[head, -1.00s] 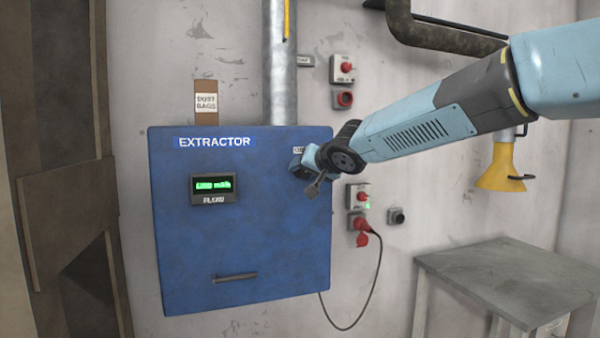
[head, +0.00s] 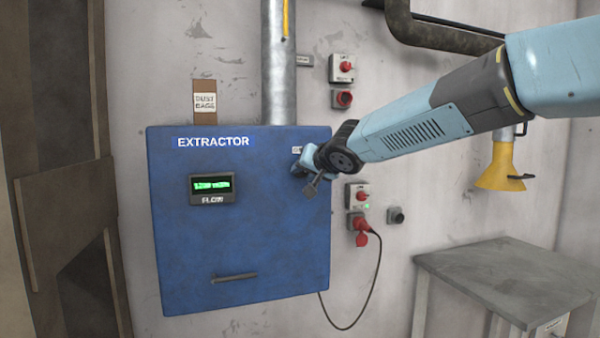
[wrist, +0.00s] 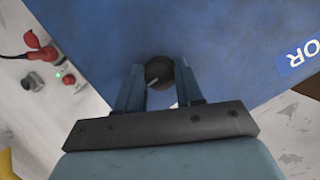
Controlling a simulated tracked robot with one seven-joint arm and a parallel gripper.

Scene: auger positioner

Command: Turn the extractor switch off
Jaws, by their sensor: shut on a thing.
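The extractor is a blue cabinet (head: 235,240) on the wall, labelled EXTRACTOR, with a lit green FLOW display (head: 211,186). My gripper (head: 300,168) is at the cabinet's upper right front, and its fingertips are partly hidden by the wrist in the head view. In the wrist view my gripper (wrist: 160,80) is shut on a round dark knob (wrist: 159,71) with a pale pointer line. The knob sits between the two fingers on the blue face. A small label, partly covered, shows just above the gripper in the head view.
Right of the cabinet are red-knobbed switch boxes (head: 342,69), a lower box (head: 357,195) with a green light, and a red plug (head: 361,240) with a hanging cable. A grey table (head: 500,275) stands at lower right, below a yellow funnel (head: 497,170).

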